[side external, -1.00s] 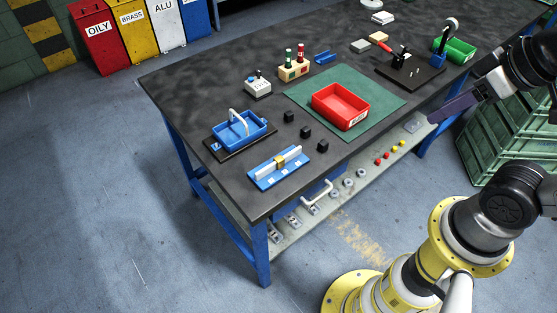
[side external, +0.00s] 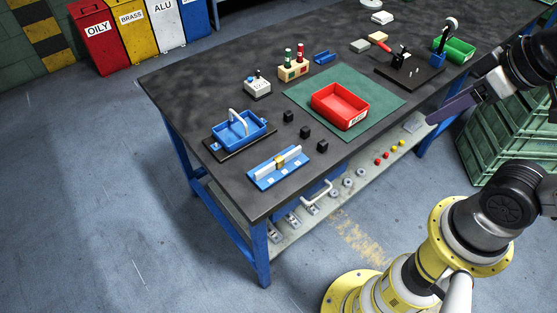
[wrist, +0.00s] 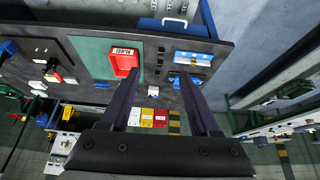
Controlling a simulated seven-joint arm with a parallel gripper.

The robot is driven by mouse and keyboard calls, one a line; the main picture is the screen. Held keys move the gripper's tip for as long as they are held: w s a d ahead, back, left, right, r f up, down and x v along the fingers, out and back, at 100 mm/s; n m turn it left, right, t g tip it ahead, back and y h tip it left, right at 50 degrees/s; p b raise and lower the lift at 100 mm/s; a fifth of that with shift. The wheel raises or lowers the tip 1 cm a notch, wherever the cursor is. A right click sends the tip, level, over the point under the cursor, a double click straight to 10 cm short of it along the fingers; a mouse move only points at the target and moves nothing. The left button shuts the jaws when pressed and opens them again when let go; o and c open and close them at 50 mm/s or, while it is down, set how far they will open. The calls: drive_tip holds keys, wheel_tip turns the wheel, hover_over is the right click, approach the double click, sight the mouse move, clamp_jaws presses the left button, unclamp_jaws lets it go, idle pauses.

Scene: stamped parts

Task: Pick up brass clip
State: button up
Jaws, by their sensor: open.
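What looks like the brass clip (side external: 280,162) sits around the white bar of a blue fixture (side external: 263,182) at the near edge of the bench. The fixture also shows in the wrist view (wrist: 193,65), where the clip is too small to make out clearly. My gripper (side external: 434,118) is at the right of the side external view, out beyond the bench's near edge and well away from the clip. In the wrist view its two long dark fingers (wrist: 159,74) stand wide apart with nothing between them.
A red bin (side external: 328,114) stands on a green mat (side external: 385,98). A blue tray with an arched handle (side external: 226,134) is left of the fixture. Several black blocks (side external: 305,132) lie between fixture and mat. A press-like tool (side external: 405,72) stands at the right.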

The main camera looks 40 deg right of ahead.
drive_tip(key=w+a+r+n, duration=0.1)
drive_tip(key=w+r+n, duration=0.4)
drive_tip(key=w+n, duration=0.3)
drive_tip(key=n+g, duration=0.6)
drive_tip(key=n, duration=0.4)
hover_over(279, 158)
wheel_tip(279, 158, down, 20)
drive_tip(key=f, duration=0.6)
drive_tip(key=shift+s+a+f, duration=0.1)
drive_tip(key=shift+s+f, duration=0.1)
drive_tip(key=shift+s, duration=0.15)
drive_tip(key=shift+w+f, duration=0.2)
drive_tip(key=shift+f, duration=1.3)
drive_tip(key=shift+w+f, duration=0.15)
drive_tip(key=shift+f, duration=1.35)
clamp_jaws()
